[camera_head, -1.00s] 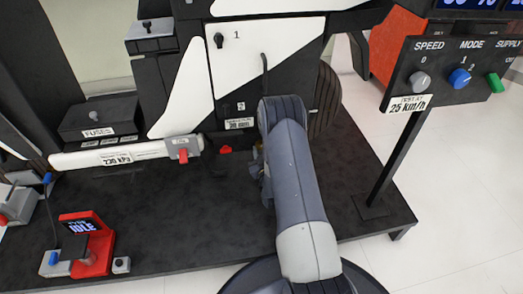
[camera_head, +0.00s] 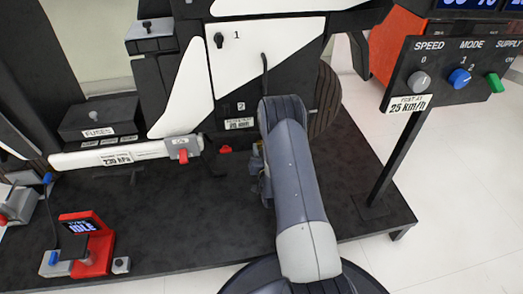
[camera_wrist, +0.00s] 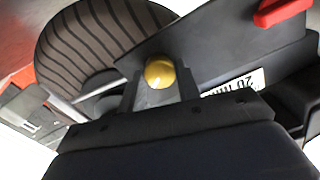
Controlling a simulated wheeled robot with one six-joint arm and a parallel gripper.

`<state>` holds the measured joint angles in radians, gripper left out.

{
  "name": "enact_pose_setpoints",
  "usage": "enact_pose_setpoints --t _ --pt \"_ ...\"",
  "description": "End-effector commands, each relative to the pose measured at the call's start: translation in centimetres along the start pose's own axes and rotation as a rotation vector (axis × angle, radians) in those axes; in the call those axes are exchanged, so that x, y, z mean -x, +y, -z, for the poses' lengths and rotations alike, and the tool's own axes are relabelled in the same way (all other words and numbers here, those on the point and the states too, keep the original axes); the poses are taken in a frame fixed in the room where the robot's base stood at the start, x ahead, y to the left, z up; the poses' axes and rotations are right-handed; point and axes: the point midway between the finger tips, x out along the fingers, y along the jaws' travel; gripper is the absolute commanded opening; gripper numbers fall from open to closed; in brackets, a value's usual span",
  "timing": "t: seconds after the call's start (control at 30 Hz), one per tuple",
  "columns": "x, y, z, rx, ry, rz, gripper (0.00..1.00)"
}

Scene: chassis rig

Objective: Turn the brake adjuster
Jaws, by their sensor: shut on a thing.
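The brake adjuster appears as a round gold knob (camera_wrist: 159,72) in the wrist view. My gripper (camera_wrist: 160,84) is closed around it, with one dark finger on each side of the knob. A striped dark tyre (camera_wrist: 95,45) stands behind it to the left. The tyre (camera_head: 325,105) shows there just right of my arm. A white tag with a mm reading (camera_head: 240,123) sits left of my arm; part of it also shows in the wrist view (camera_wrist: 245,82).
A white tube (camera_head: 110,157) with an hPa tag and a grey, red-levered fitting (camera_head: 182,150) lies left of my arm. A control panel (camera_head: 450,75) on a post stands at the right. A red device reading IDLE (camera_head: 88,240) stands front left. The platform's front middle is clear.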

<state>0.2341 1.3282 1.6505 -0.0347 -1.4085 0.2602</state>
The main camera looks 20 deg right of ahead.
Motion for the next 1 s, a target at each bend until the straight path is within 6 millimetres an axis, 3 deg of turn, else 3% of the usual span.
enact_pose_setpoints --t 0.4,0.43,0.6,0.7,1.0 --pt "0.07 0.01 -0.10 -0.006 -0.003 -0.001 0.09" --pt "0.07 0.01 -0.10 -0.006 -0.003 -0.001 0.32" --pt "0.05 0.01 -0.07 -0.006 -0.002 0.000 0.46" --pt "0.03 0.01 -0.05 -0.006 -0.001 0.000 0.53" --pt "0.47 -0.01 0.03 -0.006 -0.002 -0.001 0.53"
